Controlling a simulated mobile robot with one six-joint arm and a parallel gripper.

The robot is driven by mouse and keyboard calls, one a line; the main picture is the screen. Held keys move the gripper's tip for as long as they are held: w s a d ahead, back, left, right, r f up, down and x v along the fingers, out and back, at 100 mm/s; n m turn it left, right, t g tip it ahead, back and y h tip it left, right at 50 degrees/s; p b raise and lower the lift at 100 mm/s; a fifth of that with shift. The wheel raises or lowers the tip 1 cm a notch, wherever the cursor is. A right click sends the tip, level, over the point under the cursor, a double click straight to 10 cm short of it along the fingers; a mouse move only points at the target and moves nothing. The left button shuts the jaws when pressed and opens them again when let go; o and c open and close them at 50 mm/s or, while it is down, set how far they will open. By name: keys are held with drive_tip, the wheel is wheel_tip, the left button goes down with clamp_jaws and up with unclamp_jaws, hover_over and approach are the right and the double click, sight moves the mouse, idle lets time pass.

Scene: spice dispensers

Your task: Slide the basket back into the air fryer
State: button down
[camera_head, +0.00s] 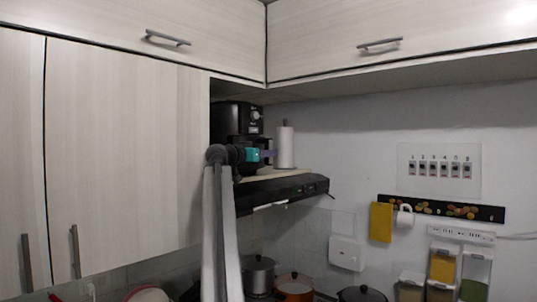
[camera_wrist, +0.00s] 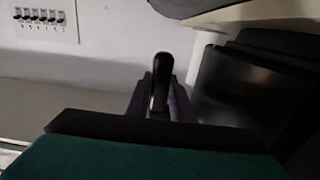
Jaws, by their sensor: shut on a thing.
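The black air fryer (camera_head: 237,116) stands on a shelf above the range hood, partly behind the tall cabinet door, with its dials facing right. My gripper (camera_head: 268,154) is in front of its lower part. In the wrist view my gripper (camera_wrist: 160,105) is shut on a black handle (camera_wrist: 160,80), one purple finger on each side. A large dark surface (camera_wrist: 245,85) fills the right of the wrist view; it looks like the basket or the fryer front, but I cannot tell which. How far the basket is out is hidden by my arm and the dim light.
A paper towel roll (camera_head: 285,146) stands upright just right of my gripper on the pale shelf (camera_head: 270,174). The black range hood (camera_head: 280,190) lies below. Tall cabinet doors (camera_head: 120,160) are close on the left; upper cabinets (camera_head: 400,35) hang above. Pots stand lower down.

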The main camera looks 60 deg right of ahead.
drive_tip(key=shift+w+d+r+p, duration=0.15)
drive_tip(key=shift+w+p, duration=0.45)
drive_tip(key=shift+p, duration=0.15)
drive_tip(key=shift+w+r+p, duration=0.5)
drive_tip(key=shift+r+p, duration=0.25)
drive_tip(key=shift+p, duration=0.65)
idle(0.9)
drive_tip(key=shift+s+f+b, duration=0.35)
drive_tip(key=shift+s+f, duration=0.05)
drive_tip(key=shift+f, duration=0.25)
idle(0.4)
